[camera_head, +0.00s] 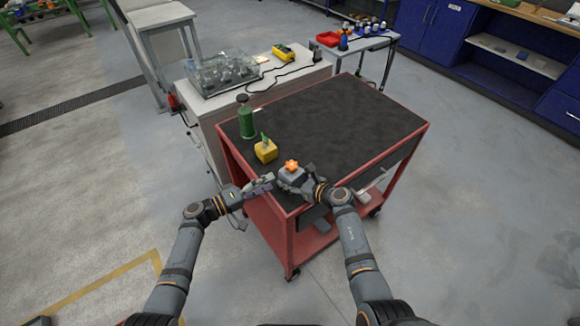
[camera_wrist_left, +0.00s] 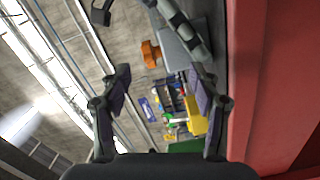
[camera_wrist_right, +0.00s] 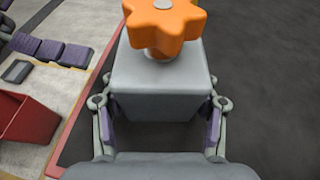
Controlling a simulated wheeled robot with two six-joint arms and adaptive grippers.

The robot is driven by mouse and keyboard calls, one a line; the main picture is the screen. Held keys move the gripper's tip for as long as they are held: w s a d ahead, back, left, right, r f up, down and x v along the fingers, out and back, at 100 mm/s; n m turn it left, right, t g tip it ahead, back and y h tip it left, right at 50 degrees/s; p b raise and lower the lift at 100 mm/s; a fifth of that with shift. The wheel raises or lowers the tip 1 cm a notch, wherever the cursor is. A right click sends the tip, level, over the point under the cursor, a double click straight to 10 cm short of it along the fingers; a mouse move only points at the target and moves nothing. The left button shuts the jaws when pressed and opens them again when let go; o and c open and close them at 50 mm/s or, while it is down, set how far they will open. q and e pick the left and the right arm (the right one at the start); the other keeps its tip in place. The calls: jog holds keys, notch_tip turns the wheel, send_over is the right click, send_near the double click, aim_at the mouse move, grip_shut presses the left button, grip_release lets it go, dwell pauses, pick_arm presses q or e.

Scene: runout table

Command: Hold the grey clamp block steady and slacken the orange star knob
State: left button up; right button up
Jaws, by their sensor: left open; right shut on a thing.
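The grey clamp block (camera_head: 291,178) stands near the front edge of the cart's dark top. The orange star knob (camera_head: 291,166) sits on top of it. In the right wrist view the block (camera_wrist_right: 160,85) is between the fingers of my right gripper (camera_wrist_right: 160,125), with the knob (camera_wrist_right: 163,24) above it. My right gripper is shut on the block's sides. My left gripper (camera_head: 267,184) is open and empty, left of the block at the cart's edge. In the left wrist view the knob (camera_wrist_left: 150,54) and block (camera_wrist_left: 180,50) lie beyond the open fingers (camera_wrist_left: 162,90).
A yellow block with a green top (camera_head: 265,151) and a green bottle (camera_head: 246,120) stand on the cart's left side. The rest of the dark cart top (camera_head: 345,115) is clear. A red rim (camera_head: 400,148) edges the cart. A pale bench (camera_head: 215,115) stands behind it.

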aim_at(292, 165)
pick_arm(q)
jog(key=w+a+r+n+g+h, duration=0.1)
jog(key=a+n+g, duration=0.1)
jog(key=n, duration=0.7)
jog(key=w+a+r+n+g+h, duration=0.1)
jog(key=w+n+g, duration=0.1)
jog(key=n, duration=0.7)
jog(key=x, duration=1.1)
jog(key=shift+s+d+r, duration=0.1)
jog(key=shift+s+d, duration=0.1)
jog(key=shift+d, duration=0.15)
jog(key=shift+c, duration=0.2)
jog(key=c, duration=1.2)
jog(key=shift+o, duration=0.2)
